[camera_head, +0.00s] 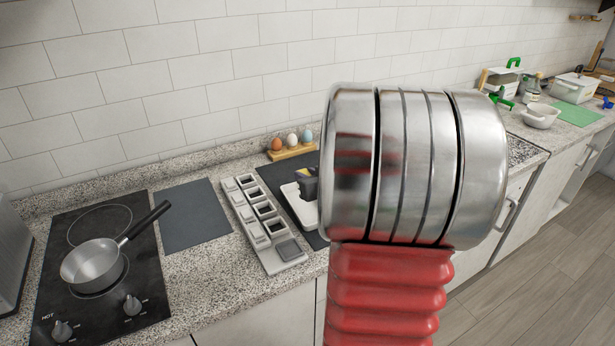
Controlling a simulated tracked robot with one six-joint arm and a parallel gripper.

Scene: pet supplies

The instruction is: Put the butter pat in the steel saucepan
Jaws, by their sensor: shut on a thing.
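The steel saucepan (92,264) stands upright on the black hob at the left, its dark handle pointing up and right; its inside looks empty. My gripper (309,187) shows only in part as a dark shape beside my large silver and red arm, low over a white board. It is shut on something. A small yellow bit at its top may be the butter pat, but the arm hides most of it and I cannot make out its shape. My gripper is well to the right of the saucepan.
The hob (146,300) has two knobs at its front. A dark mat (194,215), a grey compartment tray (262,225) and a wooden egg holder (291,152) with three eggs lie between saucepan and arm. A white pot (573,89) and a green board (577,117) stand far right.

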